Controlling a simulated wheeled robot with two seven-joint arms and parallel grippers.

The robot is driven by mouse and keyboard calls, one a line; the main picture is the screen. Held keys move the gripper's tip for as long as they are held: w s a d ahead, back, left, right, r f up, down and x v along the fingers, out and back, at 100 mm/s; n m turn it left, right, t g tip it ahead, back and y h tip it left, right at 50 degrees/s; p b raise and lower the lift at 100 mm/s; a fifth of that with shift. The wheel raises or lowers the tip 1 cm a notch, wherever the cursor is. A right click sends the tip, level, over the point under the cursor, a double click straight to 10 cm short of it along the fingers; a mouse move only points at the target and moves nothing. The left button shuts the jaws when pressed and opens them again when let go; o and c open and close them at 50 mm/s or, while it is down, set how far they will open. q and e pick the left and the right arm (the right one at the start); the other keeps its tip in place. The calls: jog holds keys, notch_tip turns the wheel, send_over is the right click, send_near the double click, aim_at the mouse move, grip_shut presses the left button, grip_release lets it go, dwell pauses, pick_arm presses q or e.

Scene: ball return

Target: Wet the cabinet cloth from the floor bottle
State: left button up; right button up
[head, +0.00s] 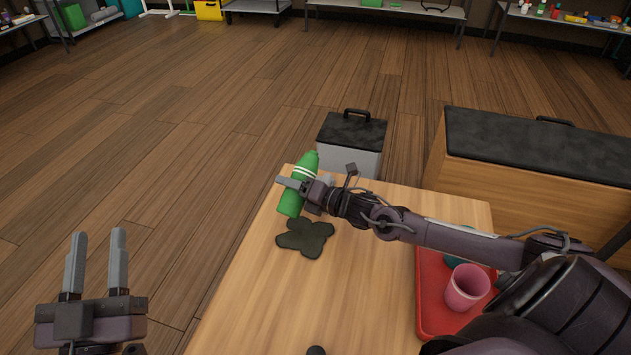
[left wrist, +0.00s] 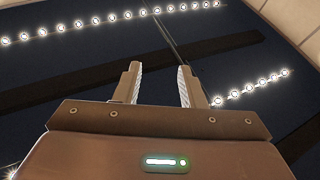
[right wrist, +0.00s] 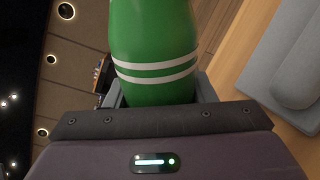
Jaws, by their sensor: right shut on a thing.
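A green bottle with white stripes (head: 293,200) is in my right gripper (head: 292,184), tilted, above the far left part of the wooden table. It fills the right wrist view (right wrist: 155,30) between the fingers. I cannot tell whether the cloth is wet. My left gripper (head: 96,262) is open and empty, left of the table; its parted fingers also show in the left wrist view (left wrist: 158,88).
A red tray (head: 430,318) with a pink cup (head: 466,288) is at the table's right, partly behind my right arm. A grey box with a black lid (head: 352,132) and a wooden chest (head: 530,160) stand beyond the table. Floor to the left is clear.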

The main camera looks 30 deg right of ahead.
pick_arm(q)
jog(key=shift+w+d+f, duration=0.1)
jog(key=shift+w+f, duration=0.05)
jog(key=shift+f, duration=0.25)
jog(key=shift+f+g, duration=0.25)
jog(key=shift+g, duration=0.05)
jog(key=shift+w+f, duration=0.1)
jog(key=shift+f, duration=0.45)
pick_arm(e)
jog(key=shift+s+a+m, duration=0.1)
jog(key=shift+a+m, duration=0.05)
jog(key=shift+m, duration=0.25)
pick_arm(q)
jog(key=shift+d+f+g+y, duration=0.1)
jog(key=shift+f+g+y, duration=0.2)
jog(key=shift+f+g, duration=0.1)
jog(key=shift+r, duration=0.2)
pick_arm(e)
jog(key=shift+f, duration=0.1)
jog(key=shift+f+m, duration=0.1)
jog(key=shift+m, duration=0.2)
pick_arm(q)
jog(key=shift+r+t, duration=0.4)
jog(key=shift+r, duration=0.35)
jog(key=shift+s+a+r+t, duration=0.2)
jog(key=shift+s+r+t, duration=0.1)
jog(key=shift+r, duration=0.25)
pick_arm(e)
jog(key=shift+a+f, duration=0.15)
jog(key=shift+f, duration=0.15)
